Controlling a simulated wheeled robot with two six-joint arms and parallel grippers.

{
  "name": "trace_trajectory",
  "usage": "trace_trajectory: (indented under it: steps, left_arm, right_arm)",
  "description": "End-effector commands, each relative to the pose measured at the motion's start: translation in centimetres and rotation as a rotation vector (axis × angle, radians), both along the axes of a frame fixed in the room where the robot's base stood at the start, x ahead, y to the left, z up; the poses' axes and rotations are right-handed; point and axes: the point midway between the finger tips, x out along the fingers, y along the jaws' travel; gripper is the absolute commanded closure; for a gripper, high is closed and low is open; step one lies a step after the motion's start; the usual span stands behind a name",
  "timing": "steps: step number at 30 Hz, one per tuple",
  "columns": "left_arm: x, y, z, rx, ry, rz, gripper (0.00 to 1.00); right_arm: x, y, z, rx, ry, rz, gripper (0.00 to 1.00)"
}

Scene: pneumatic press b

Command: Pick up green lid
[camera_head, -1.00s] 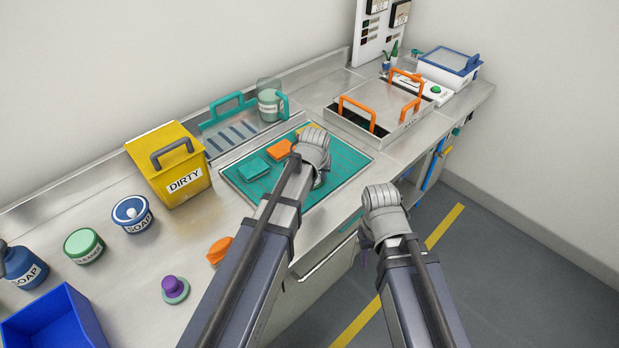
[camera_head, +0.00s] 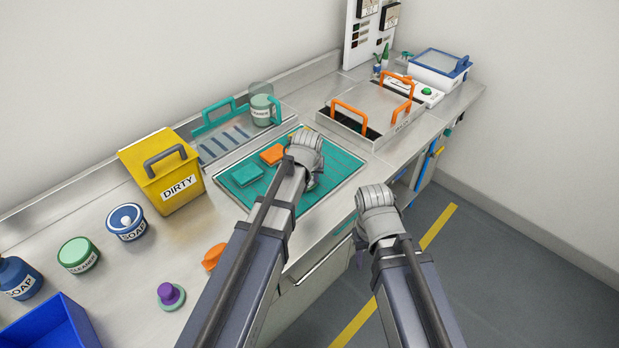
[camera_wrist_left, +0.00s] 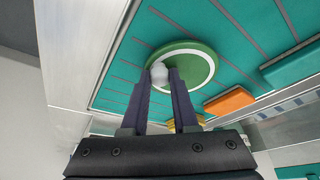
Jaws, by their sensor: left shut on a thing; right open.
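The green lid (camera_wrist_left: 186,66) is a round disc with a pale rim band and a white knob (camera_wrist_left: 158,72), seen in the left wrist view over the teal mat (camera_wrist_left: 225,35). My left gripper (camera_wrist_left: 161,80) has its two dark fingers closed on the knob. In the head view my left wrist hides most of the lid, with only a sliver of it (camera_head: 313,181) showing. I cannot tell whether the lid touches the mat. My right gripper (camera_head: 362,254) is open and empty past the counter's front edge, its fingers mostly hidden by the wrist.
Orange (camera_head: 272,154) and teal (camera_head: 247,175) blocks lie on the mat. A yellow DIRTY bin (camera_head: 190,195) stands to the left. A metal box with orange handles (camera_head: 372,140) is behind right. Soap and cleaner jars (camera_head: 78,254) and a blue bin (camera_head: 50,325) are front left.

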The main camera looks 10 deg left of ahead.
Motion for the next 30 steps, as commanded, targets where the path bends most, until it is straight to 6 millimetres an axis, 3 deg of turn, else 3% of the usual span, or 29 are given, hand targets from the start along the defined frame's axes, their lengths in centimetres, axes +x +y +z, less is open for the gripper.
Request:
trace_trajectory:
  steps: [16, 21, 30]
  left_arm:
    - [0.0, 0.0, 8.2, 0.0, 0.0, 0.0, 1.0]
    - [0.0, 0.0, 9.2, 0.0, 0.0, 0.0, 1.0]
    - [0.0, 0.0, 9.1, 0.0, 0.0, 0.0, 1.0]
  right_arm:
    - [0.0, 0.0, 8.2, 0.0, 0.0, 0.0, 0.5]
    - [0.0, 0.0, 9.2, 0.0, 0.0, 0.0, 0.5]
    - [0.0, 0.0, 9.1, 0.0, 0.0, 0.0, 0.5]
